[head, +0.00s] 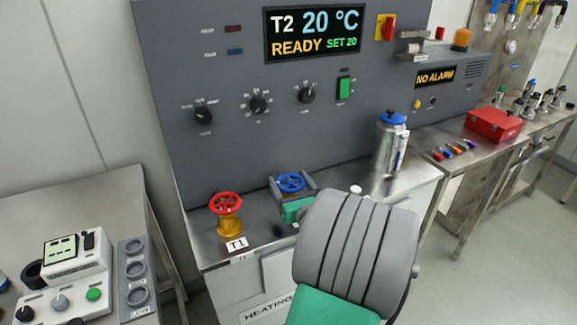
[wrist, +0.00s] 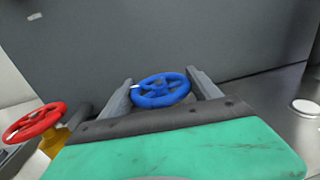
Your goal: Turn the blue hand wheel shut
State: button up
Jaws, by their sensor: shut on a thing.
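The blue hand wheel (head: 291,183) is on the steel bench in front of the grey panel, right of the red hand wheel (head: 226,203). It also shows in the wrist view (wrist: 160,90), between the two fingers of my gripper (wrist: 163,88). My gripper (head: 292,185) is shut on the blue wheel, with a finger on its left and right sides. The wheel's stem and base are hidden behind my gripper's green body. The red wheel (wrist: 34,121) stands on a yellow valve body, apart from my gripper.
The grey panel (head: 250,160) with knobs rises close behind the wheels. A silver flask (head: 388,145) with a blue lid stands on the bench to the right. A T1 label (head: 237,244) lies before the red wheel. A red box (head: 494,124) sits farther right.

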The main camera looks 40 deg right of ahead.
jog(key=m+g+h+p, duration=0.1)
jog(key=p, duration=0.2)
jog(key=m+g+h+p, duration=0.1)
jog(key=h+p, duration=0.1)
jog(key=p, duration=0.2)
jog(key=m+g+h+p, duration=0.1)
jog(key=m+h+p, duration=0.1)
jog(key=p, duration=0.2)
jog(key=shift+r+g, duration=0.35)
jog(key=shift+g, duration=0.05)
jog(key=m+g+h+p, duration=0.1)
jog(key=h+p, duration=0.1)
jog(key=shift+f+m+g+p, duration=0.2)
jog(key=shift+m+g+p, duration=0.1)
jog(key=shift+m+g, duration=0.1)
jog(key=shift+m+g+h+p, duration=0.3)
jog(key=shift+m+g+h, duration=0.2)
jog(key=shift+g, duration=0.1)
jog(key=shift+d+m+g+h, duration=0.1)
jog(key=shift+m+g+h, duration=0.2)
jog(key=shift+g, duration=0.1)
jog(key=o, duration=1.4)
jog(key=shift+f, duration=0.1)
jog(key=shift+c, duration=0.2)
